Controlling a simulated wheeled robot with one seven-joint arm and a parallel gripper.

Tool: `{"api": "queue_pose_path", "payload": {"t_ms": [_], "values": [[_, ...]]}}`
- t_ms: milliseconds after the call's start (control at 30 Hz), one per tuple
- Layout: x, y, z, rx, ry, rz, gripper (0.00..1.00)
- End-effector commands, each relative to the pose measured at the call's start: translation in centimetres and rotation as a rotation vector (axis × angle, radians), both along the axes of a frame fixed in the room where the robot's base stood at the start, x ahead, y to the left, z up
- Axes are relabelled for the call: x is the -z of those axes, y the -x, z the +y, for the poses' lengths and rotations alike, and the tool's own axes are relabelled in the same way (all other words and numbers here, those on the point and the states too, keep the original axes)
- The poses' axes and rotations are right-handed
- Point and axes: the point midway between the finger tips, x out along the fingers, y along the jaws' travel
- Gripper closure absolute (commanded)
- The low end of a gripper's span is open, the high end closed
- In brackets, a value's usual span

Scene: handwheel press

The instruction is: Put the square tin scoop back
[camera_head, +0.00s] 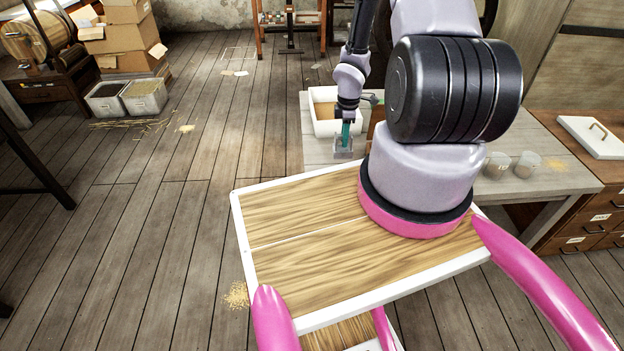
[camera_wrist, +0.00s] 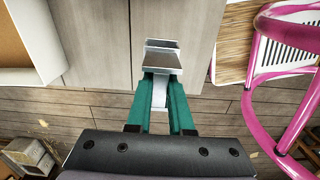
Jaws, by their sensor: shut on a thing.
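The square tin scoop (camera_wrist: 162,62) is a small metal scoop with a boxy end and a pale handle. My gripper (camera_wrist: 160,84) has teal fingers, and they are shut on its handle. In the head view my gripper (camera_head: 347,130) points down, with the scoop (camera_head: 343,152) below it, over the left end of the grey bench (camera_head: 318,150). The fingers partly cover the handle. I cannot tell whether the scoop touches the bench top.
A white bin (camera_head: 324,127) with tan contents stands on the bench just behind the scoop; its corner shows in the wrist view (camera_wrist: 55,68). My arm hides the bench's middle.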

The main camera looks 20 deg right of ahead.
Motion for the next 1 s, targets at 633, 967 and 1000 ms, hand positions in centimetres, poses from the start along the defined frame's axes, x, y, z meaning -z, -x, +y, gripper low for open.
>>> {"api": "queue_pose_path", "payload": {"t_ms": [633, 967, 1000], "values": [[7.5, 0.1, 0.0, -0.010, 0.000, 0.002, 1.00], [10.1, 0.0, 0.0, -0.008, 0.000, -0.001, 1.00], [10.1, 0.0, 0.0, -0.008, 0.000, 0.000, 1.00]]}}
